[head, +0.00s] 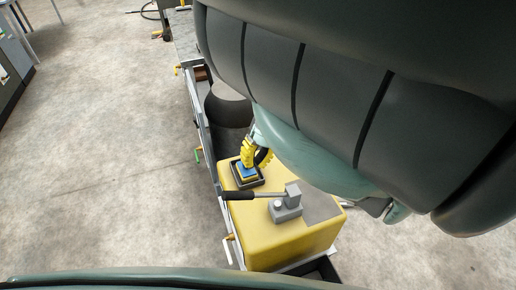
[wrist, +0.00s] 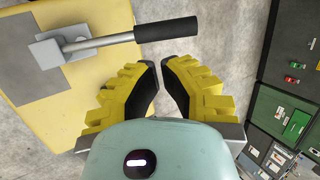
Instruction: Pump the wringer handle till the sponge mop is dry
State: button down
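A yellow box-shaped wringer body (head: 262,235) stands below my arm in the head view. Its handle has a black grip (head: 238,195) and a grey rod running to a grey pivot block (head: 287,206). The black grip also shows in the wrist view (wrist: 166,30), just beyond my fingertips and apart from them. My gripper (wrist: 160,72) has yellow fingers with black pads, parted with nothing between them. In the head view my gripper (head: 256,155) overlaps a blue block (head: 247,171), probably the sponge, in a dark square frame. No mop pole shows.
A dark round container (head: 230,104) stands behind the yellow box. A grey rail (head: 205,140) runs along the left side. The concrete floor (head: 110,150) to the left is open. Dark green cabinets (wrist: 280,112) with buttons show at the right of the wrist view.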

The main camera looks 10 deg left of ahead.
jog(key=x, duration=0.8)
jog(key=shift+a, duration=0.1)
jog(key=shift+s+a+f+t+h, duration=0.2)
jog(key=shift+a+f+t+h, duration=0.15)
jog(key=shift+f, duration=0.3)
notch_tip(320, 180, down, 9)
jog(key=s+a+t+h+b, duration=0.1)
jog(key=a+t+h+b, duration=0.1)
jog(key=b, duration=0.4)
jog(key=shift+m+h+b, duration=0.3)
jog(key=shift+h, duration=0.15)
jog(key=shift+w+f, duration=0.1)
jog(key=shift+w, duration=0.05)
jog(key=shift+a, duration=0.1)
